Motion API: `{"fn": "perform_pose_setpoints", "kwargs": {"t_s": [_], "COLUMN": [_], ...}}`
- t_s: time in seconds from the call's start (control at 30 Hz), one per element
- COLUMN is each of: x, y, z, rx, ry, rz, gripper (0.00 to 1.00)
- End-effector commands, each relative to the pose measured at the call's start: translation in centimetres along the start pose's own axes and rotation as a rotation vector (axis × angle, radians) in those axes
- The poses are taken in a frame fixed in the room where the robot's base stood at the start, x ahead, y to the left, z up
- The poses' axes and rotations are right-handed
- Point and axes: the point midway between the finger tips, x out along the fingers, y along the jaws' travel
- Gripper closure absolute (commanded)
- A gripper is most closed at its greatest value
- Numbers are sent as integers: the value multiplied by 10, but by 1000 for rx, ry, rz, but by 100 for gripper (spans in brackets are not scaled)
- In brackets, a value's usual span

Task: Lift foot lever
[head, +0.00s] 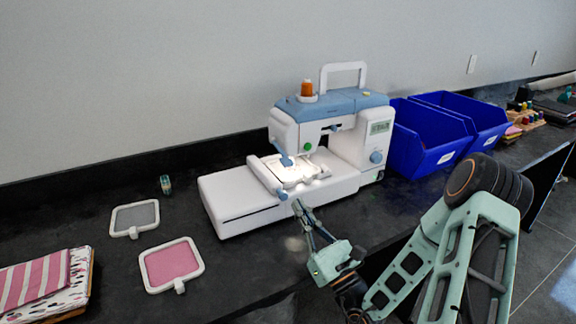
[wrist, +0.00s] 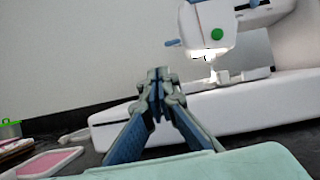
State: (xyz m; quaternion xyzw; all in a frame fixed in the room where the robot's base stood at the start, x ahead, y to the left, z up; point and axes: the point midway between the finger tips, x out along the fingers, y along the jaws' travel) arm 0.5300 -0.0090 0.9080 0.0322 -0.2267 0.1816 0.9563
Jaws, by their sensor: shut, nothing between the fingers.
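The white and blue sewing machine (head: 345,140) stands on the dark counter. A small blue lever (head: 286,160) sticks out at the left of its sewing head, near a green button (head: 307,147); it also shows in the wrist view (wrist: 172,42). I cannot tell for sure whether this is the foot lever. The lit needle area (wrist: 210,55) is behind and right of my fingertips in the wrist view. My gripper (head: 297,204) is shut and empty, in front of the machine bed and below the lever. The fingertips also show together in the wrist view (wrist: 158,76).
A white hoop frame with a blue knob (head: 283,196) juts from the machine bed near my fingertips. Two blue bins (head: 425,140) stand to the right. A pink hoop (head: 171,264), a grey hoop (head: 134,217) and folded fabric (head: 40,285) lie to the left.

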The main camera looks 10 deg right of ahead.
Motion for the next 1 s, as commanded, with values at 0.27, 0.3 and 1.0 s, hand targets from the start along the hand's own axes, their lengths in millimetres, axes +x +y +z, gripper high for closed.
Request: {"fn": "perform_pose_setpoints", "kwargs": {"t_s": [0.27, 0.3, 1.0], "x": [-8, -8, 73], "y": [-23, -23, -26], "z": [-2, -2, -2], "rx": [-5, -5, -7], "ry": [8, 8, 6], "rz": [-65, -64, -58], "gripper": [100, 100, 100]}}
